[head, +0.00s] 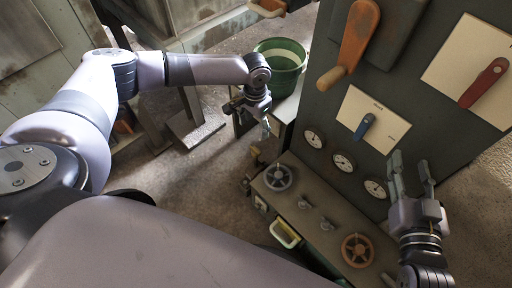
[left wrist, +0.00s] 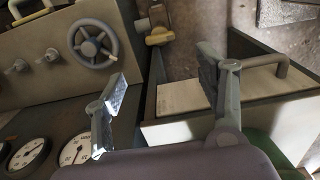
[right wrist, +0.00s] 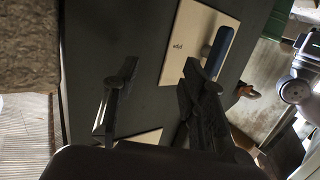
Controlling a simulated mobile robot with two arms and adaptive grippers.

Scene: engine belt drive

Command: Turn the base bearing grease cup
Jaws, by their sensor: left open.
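A small brass-coloured fitting (left wrist: 160,37) with a grey bracket sits beside the grey console in the left wrist view; it may be the grease cup, but I cannot tell for sure. In the head view a small tan part (head: 256,154) shows near the console's far left corner. My left gripper (head: 254,118) is open and empty above the gap between the console and a box; in its wrist view the fingers (left wrist: 160,78) stand apart, short of the brass fitting. My right gripper (head: 410,168) is open and empty in front of the dark panel; its fingers also show in the right wrist view (right wrist: 160,70).
The console (head: 318,235) carries a grey handwheel (head: 278,177), an orange handwheel (head: 357,250) and small taps. Gauges (head: 343,162) and a blue lever (head: 364,127) are on the panel behind. A green bucket (head: 290,56) stands on a box.

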